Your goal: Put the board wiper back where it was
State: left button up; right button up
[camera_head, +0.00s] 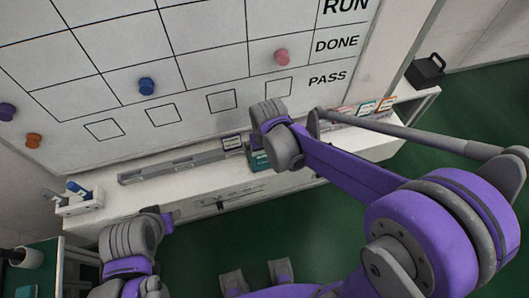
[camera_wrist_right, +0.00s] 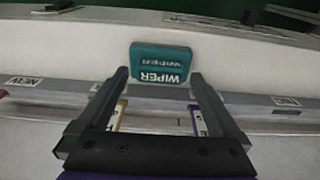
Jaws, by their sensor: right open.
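The board wiper (camera_wrist_right: 160,64) is a teal block with a white "WIPER" label. In the wrist view it lies just beyond and between the fingertips of my right gripper (camera_wrist_right: 159,78). The fingers are open, with a small gap at each side of the wiper, and do not look closed on it. In the head view part of the wiper (camera_head: 260,161) shows below the board, beside my right wrist, which hides much of the right gripper. My left arm shows at lower left; I cannot make out its gripper.
The whiteboard (camera_head: 200,60) carries a grid and several round magnets. A grey rail (camera_head: 175,166) runs along the ledge below it. A white pen holder (camera_head: 80,203) stands at left. Small boxes (camera_head: 367,107) and a black case (camera_head: 426,72) are at right.

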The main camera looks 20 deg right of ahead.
aim_at(266, 164)
notch_tip(266, 164, up, 11)
jog(key=s+p, duration=0.1)
jog(key=s+d+f+t, duration=0.1)
jog(key=s+d+t, duration=0.1)
jog(key=s, duration=0.4)
jog(key=s+d+f+t, duration=0.2)
jog(key=s+d, duration=0.2)
jog(key=s, duration=0.2)
jog(key=shift+s+d+f, duration=0.25)
jog(key=shift+s+d, duration=0.05)
